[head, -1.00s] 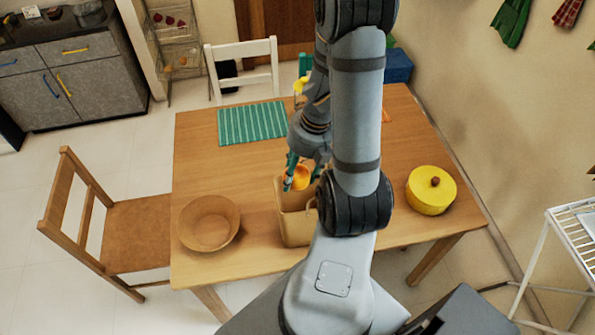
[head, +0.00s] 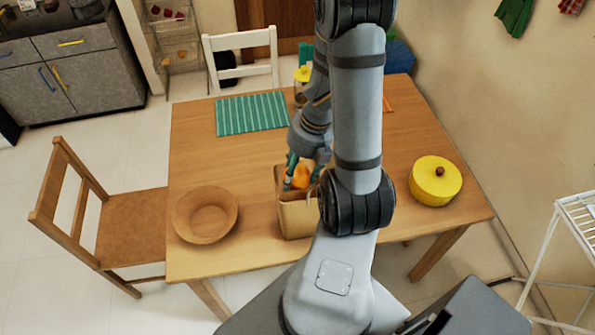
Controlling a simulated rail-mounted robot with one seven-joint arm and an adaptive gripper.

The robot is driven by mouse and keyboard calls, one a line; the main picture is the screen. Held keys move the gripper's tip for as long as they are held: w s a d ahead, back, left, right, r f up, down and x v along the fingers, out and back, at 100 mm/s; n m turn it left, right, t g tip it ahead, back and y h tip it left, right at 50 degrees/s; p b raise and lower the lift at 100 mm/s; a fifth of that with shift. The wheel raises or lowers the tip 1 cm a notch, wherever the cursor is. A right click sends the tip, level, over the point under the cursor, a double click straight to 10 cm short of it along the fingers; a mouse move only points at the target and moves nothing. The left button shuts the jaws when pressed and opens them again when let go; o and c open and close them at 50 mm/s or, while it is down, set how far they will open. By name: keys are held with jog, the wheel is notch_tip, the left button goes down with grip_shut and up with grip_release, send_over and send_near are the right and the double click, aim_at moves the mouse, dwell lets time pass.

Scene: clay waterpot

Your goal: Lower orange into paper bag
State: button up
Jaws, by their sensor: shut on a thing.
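The paper bag (head: 294,221) is tan and stands upright on the wooden table, partly hidden on its right by my arm. The orange (head: 302,175) is at the bag's open top, its lower part hidden. My gripper (head: 298,178) points down at the bag's mouth and is shut on the orange. One finger shows at the orange's left side; the other side is mostly hidden. I cannot tell whether the orange touches the bag.
A wooden bowl (head: 183,222) stands left of the bag, and a yellow lidded pot (head: 437,187) stands at the right. A green striped mat (head: 230,118) lies toward the back. A jar with a yellow lid (head: 302,75) stands at the far edge. Chairs stand at the left and back.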

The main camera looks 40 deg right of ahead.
aim_at(299, 214)
notch_tip(299, 214, down, 16)
jog(key=b, duration=1.4)
jog(key=shift+s, duration=0.25)
dwell(0.9)
jog(key=shift+a, duration=0.1)
jog(key=o, duration=1.2)
jog(key=shift+r, duration=0.1)
jog(key=shift+o, duration=0.6)
